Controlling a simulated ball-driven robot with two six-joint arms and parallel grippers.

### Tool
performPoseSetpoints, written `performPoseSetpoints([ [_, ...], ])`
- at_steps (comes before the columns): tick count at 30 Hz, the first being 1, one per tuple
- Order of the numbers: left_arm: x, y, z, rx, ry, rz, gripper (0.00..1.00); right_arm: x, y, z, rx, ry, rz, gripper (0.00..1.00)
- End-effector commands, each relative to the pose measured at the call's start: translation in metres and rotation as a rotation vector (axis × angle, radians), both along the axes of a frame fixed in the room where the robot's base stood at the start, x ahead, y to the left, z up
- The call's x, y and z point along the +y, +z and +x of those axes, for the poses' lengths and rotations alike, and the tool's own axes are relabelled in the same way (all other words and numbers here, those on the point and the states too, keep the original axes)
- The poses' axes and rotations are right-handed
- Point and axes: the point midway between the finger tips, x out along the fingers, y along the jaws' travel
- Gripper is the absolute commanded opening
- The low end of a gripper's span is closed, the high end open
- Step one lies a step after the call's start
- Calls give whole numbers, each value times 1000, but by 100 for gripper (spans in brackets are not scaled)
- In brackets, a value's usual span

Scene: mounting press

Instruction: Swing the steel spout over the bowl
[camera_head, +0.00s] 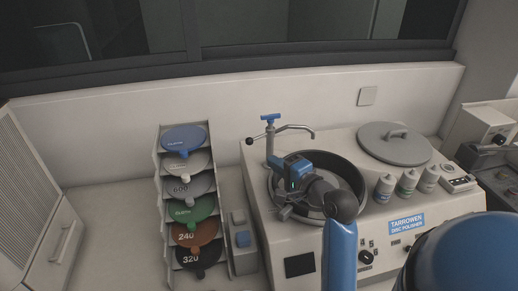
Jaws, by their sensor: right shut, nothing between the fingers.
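The steel spout (294,127) stands on a post at the back left of the disc polisher, with a blue tap handle on top. Its curved tube points right, and in the picture its tip is just above the bowl's back rim. A small dark ball knob (249,142) sticks out to the left of the post. The round dark bowl (355,171) is set in the polisher top, partly hidden by my right arm. My right gripper (276,164) is shut and empty, low near the post and below the spout tube. My left gripper is out of view.
A grey round lid (394,145) lies right of the bowl. Several small bottles (407,182) stand in front of it. A rack of coloured discs (157,200) stands left of the polisher. A wall (210,100) rises behind.

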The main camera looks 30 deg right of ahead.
Motion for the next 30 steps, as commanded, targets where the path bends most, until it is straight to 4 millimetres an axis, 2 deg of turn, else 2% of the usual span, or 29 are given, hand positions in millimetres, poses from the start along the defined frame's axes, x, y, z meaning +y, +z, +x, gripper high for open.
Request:
performPoseSetpoints([
  [6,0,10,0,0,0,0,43,8,-3,39,1,3,0,0],
  [12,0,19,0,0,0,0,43,11,3,63,0,1,-1,0],
  [18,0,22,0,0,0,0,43,13,3,73,0,1,0,0],
  [30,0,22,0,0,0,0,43,12,3,75,0,0,-1,0],
])
